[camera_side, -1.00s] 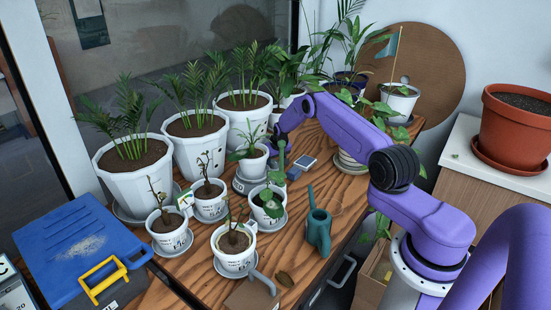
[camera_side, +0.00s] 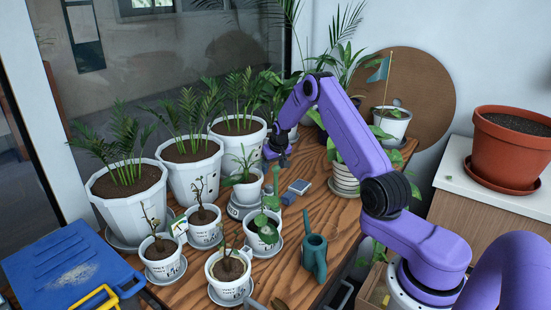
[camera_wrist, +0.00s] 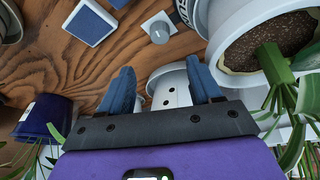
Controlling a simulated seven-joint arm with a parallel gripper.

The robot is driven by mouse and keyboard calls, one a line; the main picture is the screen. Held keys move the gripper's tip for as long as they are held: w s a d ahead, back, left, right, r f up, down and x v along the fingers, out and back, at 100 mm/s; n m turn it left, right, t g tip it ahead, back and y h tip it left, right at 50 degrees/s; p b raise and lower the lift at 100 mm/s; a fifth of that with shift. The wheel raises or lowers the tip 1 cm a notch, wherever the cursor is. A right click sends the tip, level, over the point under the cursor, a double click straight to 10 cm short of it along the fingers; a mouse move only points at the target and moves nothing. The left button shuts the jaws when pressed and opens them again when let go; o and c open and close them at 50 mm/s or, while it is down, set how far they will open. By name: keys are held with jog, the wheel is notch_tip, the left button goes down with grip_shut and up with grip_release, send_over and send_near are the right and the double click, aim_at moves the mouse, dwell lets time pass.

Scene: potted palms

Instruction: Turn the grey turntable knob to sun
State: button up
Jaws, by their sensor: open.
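In the wrist view a small round grey knob (camera_wrist: 159,33) stands on a white square plate on the wooden table, ahead of my fingertips. A pale ring with dark markings (camera_wrist: 184,12) lies close beside it, partly cut off by the frame and a pot. My gripper (camera_wrist: 161,72) is open and empty, its two blue fingers apart, with the knob lying beyond the gap and not touched. In the side view my gripper (camera_side: 279,150) hangs above the table beside the white pots. I cannot make out the knob's pointer or the sun mark.
A white pot with a plant (camera_wrist: 227,25) stands close on the right in the wrist view. A blue-topped block (camera_wrist: 90,22) lies on the left. In the side view several white potted palms (camera_side: 195,180) line the back, and a teal watering can (camera_side: 314,255) stands in front.

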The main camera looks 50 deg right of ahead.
jog(key=shift+v, duration=2.3)
jog(key=y, duration=0.1)
send_near(269, 186)
jog(key=shift+t, duration=0.3)
jog(key=x, duration=0.8)
jog(key=shift+s+d+f, duration=0.1)
jog(key=shift+d+f, duration=0.05)
jog(key=shift+f, duration=0.25)
jog(key=c, duration=1)
